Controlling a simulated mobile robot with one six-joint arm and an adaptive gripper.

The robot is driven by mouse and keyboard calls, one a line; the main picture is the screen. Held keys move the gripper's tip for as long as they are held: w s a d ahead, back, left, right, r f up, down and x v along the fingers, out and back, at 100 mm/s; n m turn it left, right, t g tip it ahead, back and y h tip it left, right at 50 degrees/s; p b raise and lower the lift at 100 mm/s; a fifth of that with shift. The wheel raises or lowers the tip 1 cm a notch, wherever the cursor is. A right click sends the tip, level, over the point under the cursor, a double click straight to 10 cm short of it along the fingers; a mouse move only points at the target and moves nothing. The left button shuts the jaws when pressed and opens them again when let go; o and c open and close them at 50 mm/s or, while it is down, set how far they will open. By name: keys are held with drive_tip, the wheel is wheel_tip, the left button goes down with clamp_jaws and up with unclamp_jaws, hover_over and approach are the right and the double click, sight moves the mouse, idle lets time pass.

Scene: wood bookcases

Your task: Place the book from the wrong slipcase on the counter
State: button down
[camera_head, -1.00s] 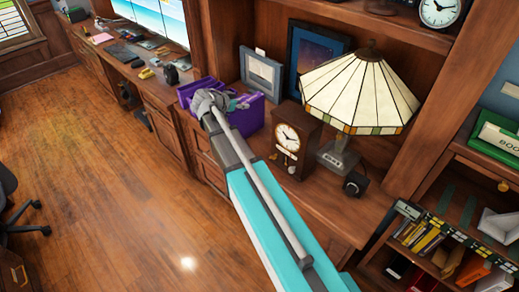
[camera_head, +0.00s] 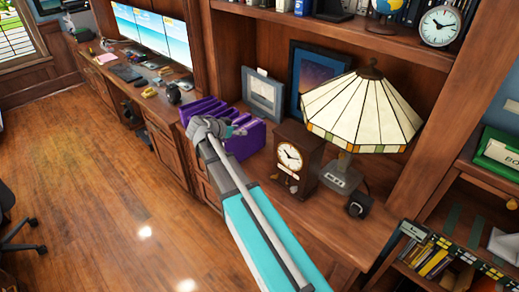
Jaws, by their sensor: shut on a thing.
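My gripper (camera_head: 238,127) is at the end of my grey and teal arm, over the counter (camera_head: 335,225) left of the wooden clock. It is shut on a purple, book-like thing (camera_head: 247,142), partly covered by the fingers and wrist. More purple, upright pieces (camera_head: 205,107) show just behind and to the left, like a slipcase with books. My wrist hides where the purple pieces meet, so I cannot tell whether the held one is clear of the others or touches the counter.
A wooden clock (camera_head: 296,160), a stained-glass lamp (camera_head: 362,112) and a small black object (camera_head: 358,206) stand to the right. Picture frames (camera_head: 262,93) lean behind. A desk with monitors (camera_head: 150,30) is at far left. Bare counter shows in front of the clock and lamp.

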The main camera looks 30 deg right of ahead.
sight(261, 135)
drive_tip(key=b+x, duration=0.3)
drive_tip(key=x, duration=0.4)
drive_tip(key=shift+w+d, duration=0.15)
drive_tip(key=shift+d, duration=0.25)
drive_tip(key=d+f+b, duration=0.1)
drive_tip(key=f+b, duration=0.1)
drive_tip(key=w+d+f+b, duration=0.1)
drive_tip(key=d, duration=0.1)
drive_tip(key=shift+d+f+b, duration=0.1)
drive_tip(key=shift+f+b, duration=0.25)
drive_tip(key=shift+f, duration=0.05)
drive_tip(key=shift+w+d+f+b, duration=0.2)
drive_tip(key=shift+d+f+b, duration=0.35)
drive_tip(key=shift+w+d+f+b, duration=0.1)
drive_tip(key=shift+d+f+b, duration=0.1)
drive_tip(key=shift+f+b, duration=0.8)
drive_tip(key=shift+d+f+b, duration=0.2)
drive_tip(key=shift+f+b, duration=0.8)
drive_tip(key=shift+f, duration=0.15)
drive_tip(key=shift+c, duration=1)
unclamp_jaws()
